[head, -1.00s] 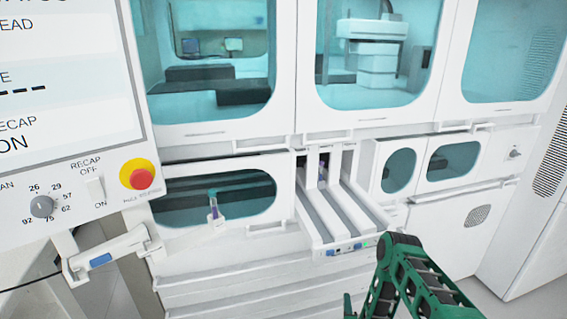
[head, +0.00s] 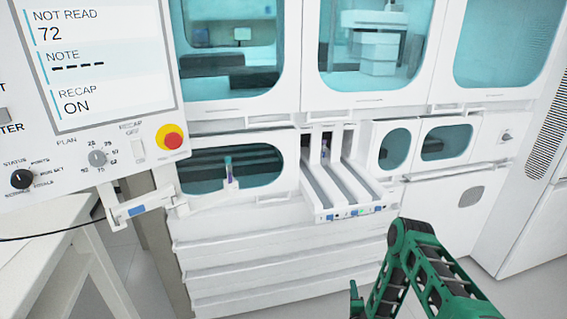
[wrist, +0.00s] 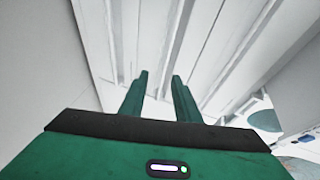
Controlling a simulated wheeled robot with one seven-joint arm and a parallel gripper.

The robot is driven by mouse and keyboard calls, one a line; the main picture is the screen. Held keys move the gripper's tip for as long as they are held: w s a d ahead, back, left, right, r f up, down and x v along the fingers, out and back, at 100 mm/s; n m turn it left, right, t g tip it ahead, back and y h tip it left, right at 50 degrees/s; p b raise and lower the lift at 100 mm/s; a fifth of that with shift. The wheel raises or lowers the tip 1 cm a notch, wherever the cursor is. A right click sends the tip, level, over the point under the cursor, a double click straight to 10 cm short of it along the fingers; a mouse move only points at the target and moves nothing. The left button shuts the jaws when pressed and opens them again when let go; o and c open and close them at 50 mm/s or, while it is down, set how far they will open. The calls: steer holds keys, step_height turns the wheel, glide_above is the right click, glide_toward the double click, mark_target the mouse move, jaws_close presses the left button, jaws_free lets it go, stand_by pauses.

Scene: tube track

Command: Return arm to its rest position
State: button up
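My gripper (wrist: 159,92) shows in the wrist view with its two green fingers apart and nothing between them. Pale machine panels lie beyond the fingertips. A capped tube (head: 229,170) stands upright in a small white holder left of the track. The white tube track (head: 350,190) has several parallel lanes and juts out from the machine. A dark tube (head: 325,150) shows at its back.
A control panel (head: 95,80) with a screen and a red button (head: 172,137) is at the left. A white bracket arm (head: 135,208) sticks out below it. A white table (head: 50,225) stands at lower left. Glazed cabinet doors (head: 370,50) are above.

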steer(key=w+d+r+n+g+y, duration=0.1)
steer(key=w+d+r+n+g, duration=0.2)
steer(key=r, duration=0.5)
steer(key=w+d+r+n+g+y, duration=0.1)
steer(key=w+r+n, duration=0.4)
steer(key=r, duration=0.4)
steer(key=s+d+r+n+g+h, duration=0.1)
steer(key=s+d+r+g, duration=0.2)
steer(key=r, duration=0.5)
steer(key=s+d+r+n+g, duration=0.1)
steer(key=s+d+r, duration=0.35)
steer(key=r, duration=0.35)
steer(key=s+d+r+n+g+h, duration=0.1)
steer(key=s+d+r+g, duration=0.15)
steer(key=s+r, duration=0.55)
steer(key=s+d+r+g, duration=0.1)
steer(key=s+d+r, duration=0.2)
steer(key=s+r, duration=0.55)
steer(key=s+a+r+g+y, duration=0.1)
steer(key=s+a+r+g, duration=0.1)
steer(key=s, duration=1.2)
steer(key=s+a+r+g+y, duration=0.1)
steer(key=s+a+r+g, duration=0.1)
steer(key=s, duration=1.1)
steer(key=shift+s+a+r+n, duration=0.2)
steer(key=shift+s+a+n, duration=0.15)
steer(key=shift+n, duration=0.05)
